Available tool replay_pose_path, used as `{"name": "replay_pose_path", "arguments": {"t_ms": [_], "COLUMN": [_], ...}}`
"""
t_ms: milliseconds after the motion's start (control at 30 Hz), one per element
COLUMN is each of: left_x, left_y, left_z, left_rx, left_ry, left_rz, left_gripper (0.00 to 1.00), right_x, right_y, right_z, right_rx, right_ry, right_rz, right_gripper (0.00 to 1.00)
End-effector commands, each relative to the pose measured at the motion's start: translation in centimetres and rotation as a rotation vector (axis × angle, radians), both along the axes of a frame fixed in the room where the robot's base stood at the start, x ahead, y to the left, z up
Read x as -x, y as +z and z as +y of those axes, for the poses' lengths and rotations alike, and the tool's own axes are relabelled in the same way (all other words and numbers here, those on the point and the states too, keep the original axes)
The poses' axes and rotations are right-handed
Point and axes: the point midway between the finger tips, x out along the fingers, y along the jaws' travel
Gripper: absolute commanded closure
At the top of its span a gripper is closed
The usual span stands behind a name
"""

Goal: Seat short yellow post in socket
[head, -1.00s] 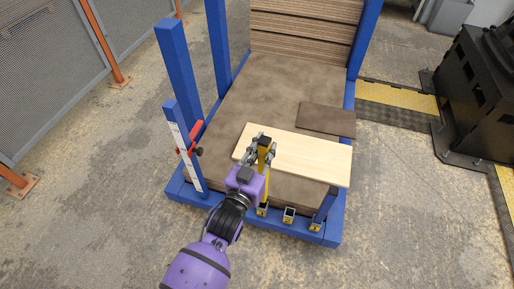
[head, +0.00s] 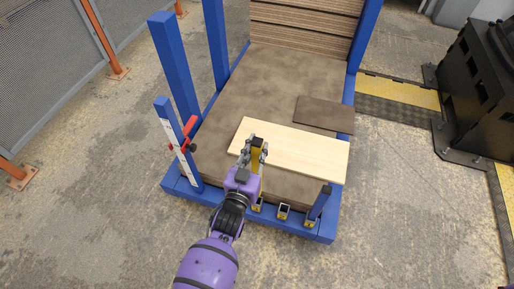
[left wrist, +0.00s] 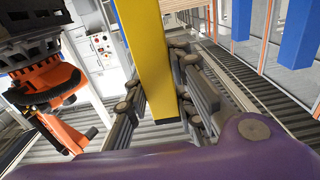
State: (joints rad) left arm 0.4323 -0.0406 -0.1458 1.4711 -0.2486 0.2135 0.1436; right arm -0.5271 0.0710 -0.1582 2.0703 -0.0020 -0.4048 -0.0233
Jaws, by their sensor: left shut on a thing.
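My left gripper (head: 256,157) is shut on the short yellow post (head: 257,167), which stands roughly upright between its fingers. In the left wrist view the yellow post (left wrist: 148,60) runs between the pads of the gripper (left wrist: 160,100). A middle socket (head: 283,211) looks empty. My right gripper is not in view.
A pale board (head: 312,155) lies on the brown stack (head: 256,95) behind the gripper, with a small dark board (head: 325,113) beyond it. A blue post with a white scale and red clamp (head: 174,140) stands to the left.

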Motion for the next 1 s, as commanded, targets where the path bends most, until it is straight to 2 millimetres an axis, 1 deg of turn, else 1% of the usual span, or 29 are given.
{"name": "replay_pose_path", "arguments": {"t_ms": [33, 167, 367, 500, 700, 833, 1000], "left_x": [-0.1, 0.0, 0.0, 0.0, 0.0, 0.0, -0.1], "left_y": [0.3, -0.6, -2.3, -3.8, -5.3, -5.7, -5.6], "left_z": [0.0, 0.0, 0.0, 0.0, 0.0, 0.0, 0.0], "left_rx": [0.001, 0.001, 0.001, 0.001, 0.000, 0.001, 0.001], "left_ry": [0.000, 0.000, 0.000, 0.000, 0.000, 0.000, 0.000], "left_rz": [-0.003, -0.001, -0.001, 0.000, -0.001, -0.003, -0.004], "left_gripper": [1.00, 1.00, 1.00, 1.00, 1.00, 1.00, 1.00], "right_x": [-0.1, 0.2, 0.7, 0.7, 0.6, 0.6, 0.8], "right_y": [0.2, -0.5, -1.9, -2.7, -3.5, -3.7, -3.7], "right_z": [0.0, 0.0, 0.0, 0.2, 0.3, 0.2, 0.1], "right_rx": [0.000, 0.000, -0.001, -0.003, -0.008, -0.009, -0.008], "right_ry": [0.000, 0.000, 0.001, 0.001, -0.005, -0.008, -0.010], "right_rz": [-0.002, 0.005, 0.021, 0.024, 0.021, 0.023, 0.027], "right_gripper": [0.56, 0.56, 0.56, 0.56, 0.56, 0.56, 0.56]}}
